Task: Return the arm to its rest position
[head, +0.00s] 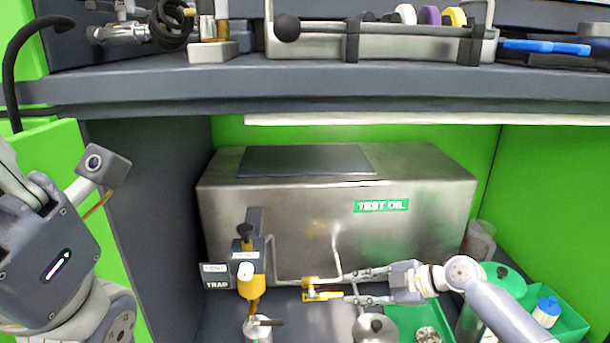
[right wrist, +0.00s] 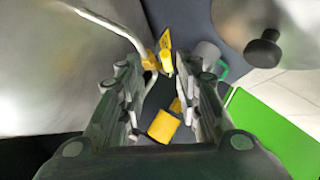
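My right gripper (head: 347,287) reaches in from the right below the TEST OIL tank. Its two fingers are spread and point left at a small brass valve with a yellow handle (head: 328,296). In the right wrist view the fingers (right wrist: 164,85) are open with a gap between them. Yellow parts (right wrist: 164,127) show in and beyond that gap; I cannot tell whether the fingers touch them. My left arm's gripper body (head: 48,262) is at the left edge, raised; its fingertips are cut off by the frame.
The metal TEST OIL tank (head: 330,222) stands behind. A yellow vent and trap assembly (head: 250,285) is left of the right gripper. A lidded pot (head: 376,327) and green bin (head: 568,320) are near. A shelf (head: 300,85) with tools and a tray crosses above.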

